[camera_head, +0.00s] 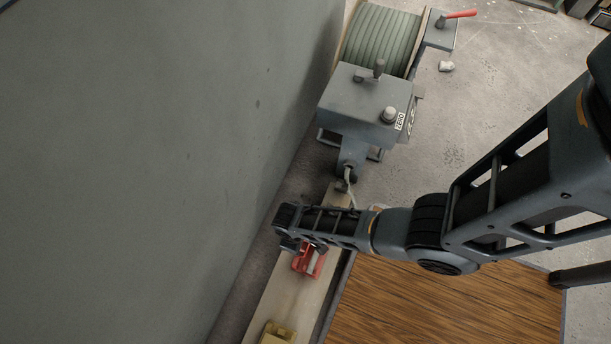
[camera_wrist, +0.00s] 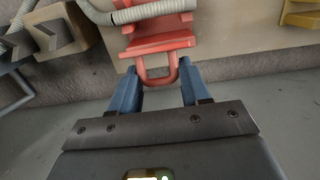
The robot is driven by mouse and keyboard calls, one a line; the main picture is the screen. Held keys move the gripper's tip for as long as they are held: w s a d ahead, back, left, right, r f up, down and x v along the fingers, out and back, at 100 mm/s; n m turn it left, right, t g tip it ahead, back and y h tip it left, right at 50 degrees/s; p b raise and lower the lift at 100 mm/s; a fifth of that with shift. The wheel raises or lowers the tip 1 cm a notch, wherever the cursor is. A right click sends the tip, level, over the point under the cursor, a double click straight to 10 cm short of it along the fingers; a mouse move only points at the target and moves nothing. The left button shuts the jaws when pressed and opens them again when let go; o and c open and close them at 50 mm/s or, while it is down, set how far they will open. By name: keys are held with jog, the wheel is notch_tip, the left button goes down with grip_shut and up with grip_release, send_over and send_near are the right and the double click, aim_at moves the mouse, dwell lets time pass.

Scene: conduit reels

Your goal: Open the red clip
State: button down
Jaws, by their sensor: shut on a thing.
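The red clip (camera_head: 309,261) sits on a pale board beside the wall, below my wrist in the head view. In the wrist view the red clip (camera_wrist: 158,42) fills the top middle, with a red loop handle at its lower end. A grey ribbed conduit (camera_wrist: 150,11) runs across its upper part. My gripper (camera_wrist: 158,76) has its two blue fingers on either side of the loop handle, shut on it. In the head view my arm hides the fingertips and part of the clip.
A yellow clip (camera_head: 277,333) is further along the pale board (camera_head: 268,300). A grey machine (camera_head: 368,105) with a reel of green conduit (camera_head: 378,38) stands beyond. A wall (camera_head: 150,150) rises at the left, and a wooden surface (camera_head: 440,305) is at the lower right.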

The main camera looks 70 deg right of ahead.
jog(key=shift+w+f+g+b, duration=0.2)
jog(key=shift+w+g+b, duration=0.65)
jog(key=shift+g, duration=0.35)
jog(key=shift+w, duration=0.1)
jog(key=c, duration=0.6)
grip_release()
jog(key=p+v, duration=0.3)
jog(key=v, duration=0.4)
jog(key=shift+w+r+p, duration=0.2)
jog(key=shift+r+p, duration=0.1)
jog(key=shift+r, duration=0.05)
jog(key=shift+s, duration=0.1)
